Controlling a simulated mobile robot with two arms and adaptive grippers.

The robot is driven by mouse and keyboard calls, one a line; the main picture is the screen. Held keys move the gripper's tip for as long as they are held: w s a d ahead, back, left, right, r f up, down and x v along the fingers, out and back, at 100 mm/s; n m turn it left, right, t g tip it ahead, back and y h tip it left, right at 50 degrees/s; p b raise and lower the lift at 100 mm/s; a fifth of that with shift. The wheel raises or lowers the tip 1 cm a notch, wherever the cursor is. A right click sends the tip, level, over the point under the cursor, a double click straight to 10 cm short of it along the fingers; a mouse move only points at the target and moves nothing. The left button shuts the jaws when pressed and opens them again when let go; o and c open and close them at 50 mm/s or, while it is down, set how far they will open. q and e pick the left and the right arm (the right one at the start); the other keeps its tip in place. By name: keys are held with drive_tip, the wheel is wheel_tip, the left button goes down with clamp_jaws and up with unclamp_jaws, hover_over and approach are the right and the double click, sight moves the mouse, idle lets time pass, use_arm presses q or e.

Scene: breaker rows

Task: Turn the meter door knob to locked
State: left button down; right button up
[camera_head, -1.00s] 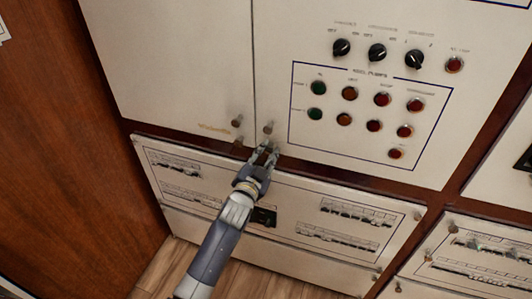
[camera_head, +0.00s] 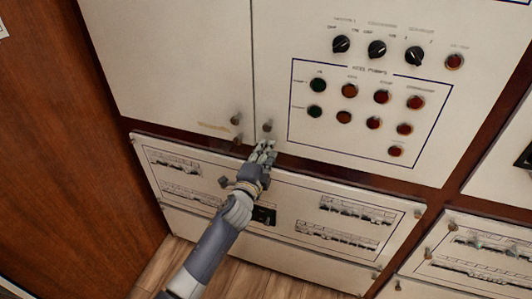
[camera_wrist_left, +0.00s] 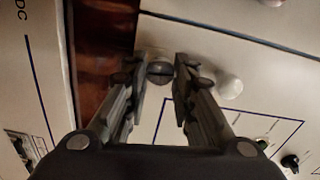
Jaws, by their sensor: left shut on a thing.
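The meter door knob, as I take it, is a small round grey knob with a dark slot across its face (camera_wrist_left: 160,73). It sits near the lower edge of the right-hand white door (camera_head: 275,60), beside the brown frame strip. My left gripper (camera_head: 266,147) reaches up to it from below. In the left wrist view the gripper (camera_wrist_left: 161,80) has its fingertips on both sides of the knob, shut on it. In the head view the fingers hide this knob. My right gripper is not in view.
A second knob (camera_head: 267,126) stands just above my fingertips; it shows pale in the left wrist view (camera_wrist_left: 230,87). Two knobs (camera_head: 236,120) (camera_head: 238,139) are on the left door. A breaker panel (camera_head: 290,190) lies below. Buttons and black rotary switches (camera_head: 377,50) are to the right.

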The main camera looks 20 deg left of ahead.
use_arm(q)
drive_tip(key=shift+m, duration=0.7)
drive_tip(key=c, duration=1.3)
unclamp_jaws()
drive_tip(key=shift+c, duration=0.2)
drive_tip(key=shift+s, duration=0.1)
drive_tip(key=s, duration=1.1)
drive_tip(key=shift+s+a, duration=0.2)
drive_tip(key=shift+s, duration=0.2)
